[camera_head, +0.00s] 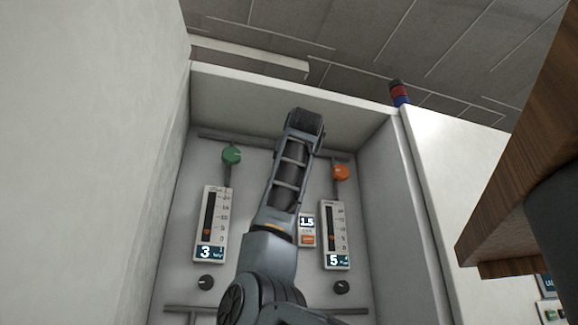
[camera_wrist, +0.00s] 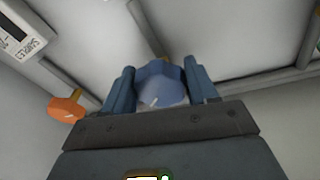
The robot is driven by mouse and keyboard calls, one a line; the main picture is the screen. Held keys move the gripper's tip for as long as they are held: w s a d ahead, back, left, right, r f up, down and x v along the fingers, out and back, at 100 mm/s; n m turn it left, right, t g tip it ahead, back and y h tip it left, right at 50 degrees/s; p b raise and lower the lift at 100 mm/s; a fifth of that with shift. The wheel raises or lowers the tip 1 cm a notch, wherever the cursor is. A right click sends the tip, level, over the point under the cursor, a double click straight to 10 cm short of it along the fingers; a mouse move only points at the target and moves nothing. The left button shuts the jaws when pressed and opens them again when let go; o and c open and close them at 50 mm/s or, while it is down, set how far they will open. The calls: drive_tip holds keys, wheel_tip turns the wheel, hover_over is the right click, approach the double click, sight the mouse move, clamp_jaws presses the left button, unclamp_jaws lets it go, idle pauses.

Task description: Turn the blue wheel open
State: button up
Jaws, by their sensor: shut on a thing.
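The blue wheel (camera_wrist: 163,84) shows in the wrist view between the two fingers of my gripper (camera_wrist: 161,88). It is a rounded blue knob with a pale pointer mark on its face, in front of a pipe. The fingers are shut on its left and right sides. In the head view my arm reaches up the panel, and my gripper (camera_head: 304,124) is at the top. The blue wheel is hidden behind it there.
A green knob (camera_head: 232,154) is left of my arm and an orange knob (camera_head: 341,172) is to its right. The orange knob also shows in the wrist view (camera_wrist: 66,107). Gauges stand below both knobs. White cabinet walls flank the panel. A brown wooden piece (camera_head: 520,150) juts in at right.

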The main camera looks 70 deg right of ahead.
drive_tip(key=m, duration=0.2)
drive_tip(key=m+g, duration=0.1)
drive_tip(key=m, duration=0.1)
drive_tip(key=shift+w+f, duration=0.1)
drive_tip(key=shift+f, duration=0.1)
drive_tip(key=m, duration=0.4)
drive_tip(key=shift+g+y, duration=0.3)
drive_tip(key=shift+m, duration=0.5)
drive_tip(key=o, duration=0.9)
drive_tip(key=shift+o, duration=0.5)
drive_tip(key=shift+r, duration=0.15)
drive_tip(key=shift+a, duration=0.1)
drive_tip(key=b+v, duration=0.2)
drive_tip(key=v, duration=0.5)
drive_tip(key=shift+s+a, duration=0.2)
drive_tip(key=shift+a, duration=0.1)
drive_tip(key=shift+o, duration=0.2)
